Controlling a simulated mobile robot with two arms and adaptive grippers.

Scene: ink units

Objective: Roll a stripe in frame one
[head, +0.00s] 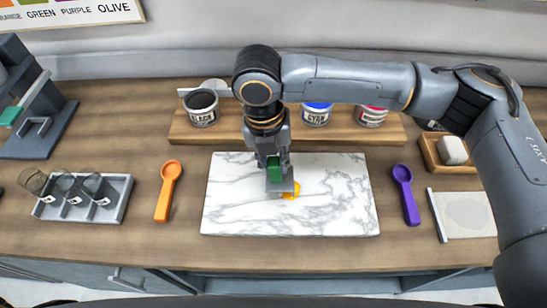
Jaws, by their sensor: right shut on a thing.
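My right gripper (272,155) comes down from above over the white marble slab (335,205). It is shut on a tool with a green handle (274,170) and a grey lower part (279,188), upright at the slab's middle. A small orange-yellow ink patch (292,190) shows on the slab beside the tool's lower end, partly hidden by it. A pale card in a light holder (464,213) lies at the right; I cannot read any frame number on it. My left gripper is not in view.
A wooden board (185,133) behind the slab holds several ink cans, including the black can (202,115). An orange scoop (168,190) and a purple scoop (406,194) flank the slab. A tray of glasses (113,206) and a dark stand (42,138) are at left.

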